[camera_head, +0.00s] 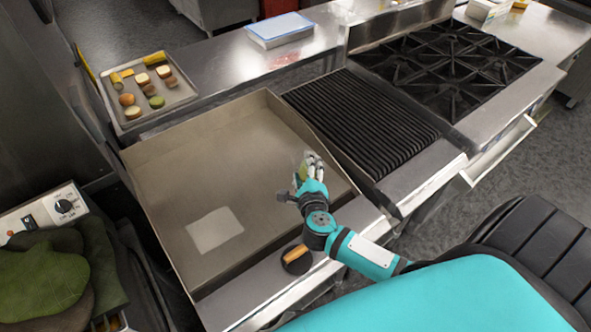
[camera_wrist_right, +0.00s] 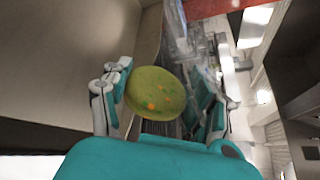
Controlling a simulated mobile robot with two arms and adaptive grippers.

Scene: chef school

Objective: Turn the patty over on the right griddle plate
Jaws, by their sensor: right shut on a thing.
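A round green-yellow patty with orange specks (camera_wrist_right: 155,93) is held between the fingers of my right gripper (camera_wrist_right: 160,105) in the wrist view, its flat face toward the camera. In the head view my right gripper (camera_head: 308,168) is above the front right part of the flat griddle (camera_head: 235,140), and only a sliver of the patty shows at its fingers. The dark ribbed griddle plate (camera_head: 365,120) lies to the right of the flat one, and its visible surface is bare. My left gripper does not show.
A round black press with a wooden handle (camera_head: 297,257) rests on the front ledge. A pale square (camera_head: 214,230) lies on the flat griddle. A tray of food pieces (camera_head: 178,103) stands at back left, burners (camera_head: 445,65) at back right, dark green mitts (camera_head: 45,285) at front left.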

